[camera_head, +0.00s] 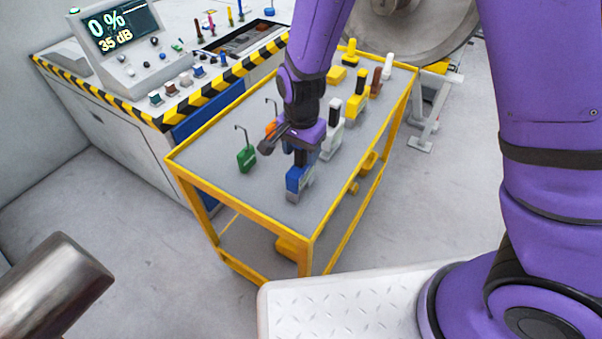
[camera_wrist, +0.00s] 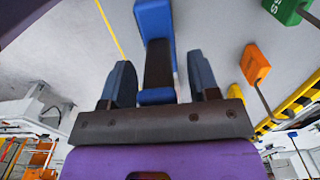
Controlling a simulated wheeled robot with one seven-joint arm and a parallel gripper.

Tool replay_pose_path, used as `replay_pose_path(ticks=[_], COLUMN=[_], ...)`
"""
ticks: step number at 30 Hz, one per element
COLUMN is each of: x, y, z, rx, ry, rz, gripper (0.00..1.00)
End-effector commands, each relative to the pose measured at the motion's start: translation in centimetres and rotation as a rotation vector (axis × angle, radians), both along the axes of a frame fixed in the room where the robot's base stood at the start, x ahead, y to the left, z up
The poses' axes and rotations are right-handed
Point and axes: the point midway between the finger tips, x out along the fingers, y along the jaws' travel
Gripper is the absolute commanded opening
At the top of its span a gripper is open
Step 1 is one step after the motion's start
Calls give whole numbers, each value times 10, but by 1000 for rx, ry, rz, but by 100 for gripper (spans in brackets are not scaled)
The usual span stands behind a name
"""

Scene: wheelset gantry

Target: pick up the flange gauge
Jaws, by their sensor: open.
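A blue block-shaped tool with a dark upright handle (camera_head: 298,180) stands near the front corner of the grey trolley top. It carries no label I can read, so I cannot tell for sure that it is the flange gauge. My gripper (camera_head: 302,150) is directly above it, pointing down. In the wrist view the tool's blue body (camera_wrist: 153,18) and dark grip lie between the fingers of my gripper (camera_wrist: 160,78). The jaws are open, with gaps on both sides of the handle. The tool's upper end is partly hidden by the gripper in the head view.
The yellow-framed trolley (camera_head: 240,205) also holds a green hooked tool (camera_head: 246,158), an orange hooked tool (camera_wrist: 255,64), a white tool (camera_head: 331,140) and yellow tools (camera_head: 356,106) close by. A control desk (camera_head: 130,125) stands left, and a large metal wheel (camera_head: 400,30) behind.

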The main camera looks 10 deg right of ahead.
Motion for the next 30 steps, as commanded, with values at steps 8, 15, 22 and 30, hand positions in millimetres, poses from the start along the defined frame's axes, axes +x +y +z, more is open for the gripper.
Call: replay_pose_path(ticks=[8, 15, 22, 30], x=[0, 0, 0, 0], y=[0, 0, 1, 1], z=[-3, -2, -2, 2], rx=[1, 1, 2, 2], ry=[-1, -1, -1, -1], rz=[0, 0, 0, 0], gripper=[55, 0, 0, 0])
